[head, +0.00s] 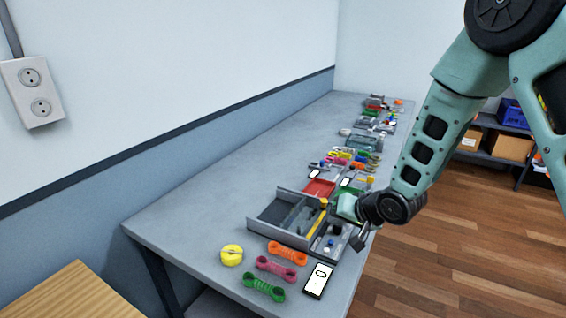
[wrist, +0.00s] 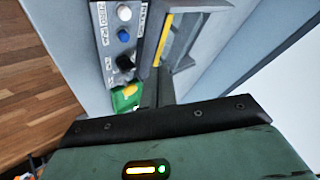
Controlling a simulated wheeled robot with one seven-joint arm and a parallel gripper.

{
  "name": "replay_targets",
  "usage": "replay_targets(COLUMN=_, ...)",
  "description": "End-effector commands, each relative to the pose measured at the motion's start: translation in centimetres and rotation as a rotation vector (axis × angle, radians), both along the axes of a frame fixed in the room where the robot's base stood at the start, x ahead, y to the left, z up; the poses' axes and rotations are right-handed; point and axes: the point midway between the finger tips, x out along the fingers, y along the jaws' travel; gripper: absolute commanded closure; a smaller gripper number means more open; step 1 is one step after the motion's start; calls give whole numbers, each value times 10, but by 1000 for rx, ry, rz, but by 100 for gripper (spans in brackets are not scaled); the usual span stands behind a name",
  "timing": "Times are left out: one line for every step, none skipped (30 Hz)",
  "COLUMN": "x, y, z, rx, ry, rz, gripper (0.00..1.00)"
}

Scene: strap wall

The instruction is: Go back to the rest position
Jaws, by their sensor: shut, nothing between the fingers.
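My gripper (head: 362,238) is at the right edge of the long grey table (head: 190,215), beside the near grey tray (head: 262,228). In the head view its fingers look dark and closed, with nothing held. In the wrist view the closed gripper (wrist: 160,92) points toward the tray's side, where a panel with a white knob (wrist: 124,13) and a blue knob (wrist: 123,35) shows. A yellow bar (wrist: 162,40) lies beyond the panel. I cannot tell whether the gripper touches the tray.
A yellow tape roll (head: 231,255), orange strap (head: 287,253), pink strap (head: 276,268), green strap (head: 264,288) and phone (head: 319,281) lie at the near end. Several trays and parts line the table farther back. Open wooden floor (head: 450,240) is on the right, with a shelf (head: 490,150) behind.

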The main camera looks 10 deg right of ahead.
Motion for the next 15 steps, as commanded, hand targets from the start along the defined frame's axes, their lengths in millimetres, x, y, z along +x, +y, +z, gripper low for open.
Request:
replay_targets(x=-5, y=7, z=8, rx=-21, ry=3, rz=21, gripper=100)
replay_targets(x=-9, y=12, z=13, rx=-42, ry=10, rz=37, gripper=100)
replay_targets(x=-18, y=19, z=21, rx=-79, ry=24, rz=63, gripper=100)
replay_targets(x=-27, y=25, z=27, rx=-109, ry=35, rz=89, gripper=100)
replay_targets(x=-37, y=31, z=34, rx=-144, ry=51, rz=118, gripper=100)
replay_targets(x=-53, y=40, z=44, rx=-193, ry=74, rz=164, gripper=100)
replay_targets(x=-67, y=46, z=52, rx=-229, ry=93, rz=201, gripper=100)
replay_targets(x=-82, y=52, z=60, rx=-267, ry=114, rz=241, gripper=100)
replay_targets(x=-103, y=58, z=69, rx=-315, ry=144, rz=299, gripper=100)
replay_targets(x=-121, y=63, z=76, rx=-349, ry=166, rz=343, gripper=100)
replay_targets(x=-138, y=67, z=82, rx=-382, ry=190, rz=388, gripper=100)
replay_targets(x=-162, y=70, z=90, rx=-423, ry=220, rz=452, gripper=100)
replay_targets(x=-180, y=72, z=96, rx=-451, ry=243, rz=497, gripper=100)
replay_targets(x=-197, y=74, z=101, rx=-477, ry=266, rz=544, gripper=100)
replay_targets(x=-220, y=75, z=108, rx=-509, ry=293, rz=604, gripper=100)
